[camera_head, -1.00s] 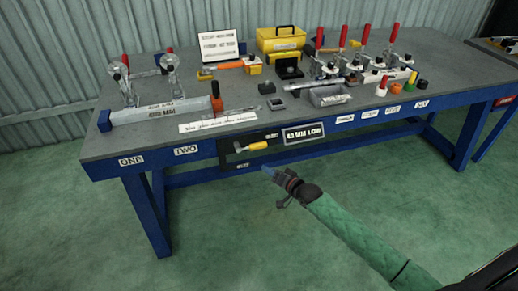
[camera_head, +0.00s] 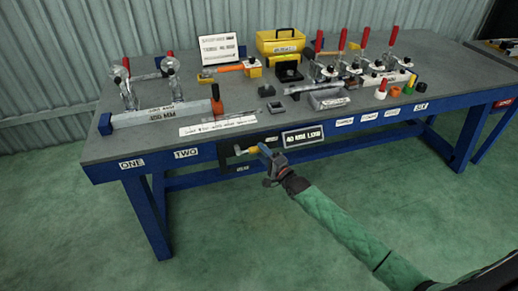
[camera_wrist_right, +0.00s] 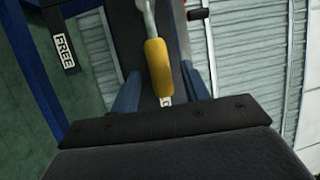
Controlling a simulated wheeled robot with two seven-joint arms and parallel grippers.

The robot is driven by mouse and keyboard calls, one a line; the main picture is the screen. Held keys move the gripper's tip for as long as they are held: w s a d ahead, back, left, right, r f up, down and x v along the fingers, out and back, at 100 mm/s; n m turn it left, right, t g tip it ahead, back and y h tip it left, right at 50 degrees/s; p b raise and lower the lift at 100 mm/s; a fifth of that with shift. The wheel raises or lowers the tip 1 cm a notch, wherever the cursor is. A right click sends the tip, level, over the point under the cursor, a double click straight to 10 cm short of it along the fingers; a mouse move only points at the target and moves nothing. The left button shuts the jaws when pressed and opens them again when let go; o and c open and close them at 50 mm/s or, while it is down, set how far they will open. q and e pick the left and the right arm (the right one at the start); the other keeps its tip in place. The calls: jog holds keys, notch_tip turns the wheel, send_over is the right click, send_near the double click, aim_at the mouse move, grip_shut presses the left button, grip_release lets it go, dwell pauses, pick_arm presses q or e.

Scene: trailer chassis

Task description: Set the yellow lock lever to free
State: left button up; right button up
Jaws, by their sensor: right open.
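The yellow lock lever (camera_head: 252,150) is on a dark panel (camera_head: 228,158) on the bench's front edge. Its metal arm points roughly right from the pivot in the head view. In the right wrist view, the yellow grip (camera_wrist_right: 158,67) lies between the two blue fingers, with a gap on each side. My right gripper (camera_head: 263,151) is open around or just in front of the grip's end; contact is not visible. A FREE label (camera_wrist_right: 64,50) is at the left in the wrist view, away from the lever. Another label, mostly hidden, shows beyond the grip's end. My left gripper is out of view.
The blue-framed bench (camera_head: 130,140) carries toggle clamps with red handles, a yellow box (camera_head: 280,42) and small parts. A white sign (camera_head: 303,135) is on the front edge right of the lever. The floor in front is clear.

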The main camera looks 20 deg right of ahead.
jog(key=shift+x, duration=1.25)
grip_shut()
